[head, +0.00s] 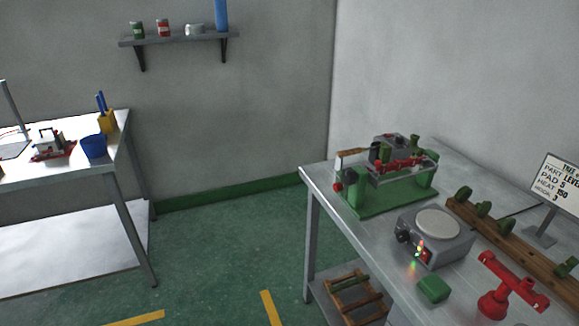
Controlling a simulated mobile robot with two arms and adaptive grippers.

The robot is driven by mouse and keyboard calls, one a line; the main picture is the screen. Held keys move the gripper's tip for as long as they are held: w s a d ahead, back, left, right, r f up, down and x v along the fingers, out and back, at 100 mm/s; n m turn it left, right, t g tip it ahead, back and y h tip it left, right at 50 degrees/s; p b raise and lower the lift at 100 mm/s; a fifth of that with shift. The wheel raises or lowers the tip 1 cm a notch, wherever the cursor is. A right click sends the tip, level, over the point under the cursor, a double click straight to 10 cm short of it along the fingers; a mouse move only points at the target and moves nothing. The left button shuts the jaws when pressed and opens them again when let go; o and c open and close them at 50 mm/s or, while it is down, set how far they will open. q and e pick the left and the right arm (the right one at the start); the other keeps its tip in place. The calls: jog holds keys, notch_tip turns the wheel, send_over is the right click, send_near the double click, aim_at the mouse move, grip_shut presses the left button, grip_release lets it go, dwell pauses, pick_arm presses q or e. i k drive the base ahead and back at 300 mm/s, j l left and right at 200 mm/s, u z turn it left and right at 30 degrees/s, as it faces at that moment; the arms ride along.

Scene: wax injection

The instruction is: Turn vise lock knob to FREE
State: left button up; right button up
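A green vise-like fixture (385,203) with red jaw-like bars (400,166) stands at the back left of the right-hand metal table. A small red knob (338,187) sits on its left end, below a lever with a wooden handle (350,153). I cannot tell which part is the lock knob, and no FREE mark is readable at this size. Neither of my grippers is in view.
On the right-hand table (318,180) are a grey hot plate (443,252), a green block (433,290), a red stand (497,300), a wooden rack (495,228) and a sign (558,182). Another table (122,125) stands left. Green floor (220,240) between them is clear.

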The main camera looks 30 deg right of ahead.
aim_at(338, 186)
jog(key=i+j+z, duration=0.1)
jog(key=i+z, duration=0.25)
jog(key=i, duration=0.15)
jog(key=i+j+z, duration=0.35)
jog(key=i, duration=0.2)
jog(key=i+j+z, duration=0.3)
jog(key=i, duration=0.15)
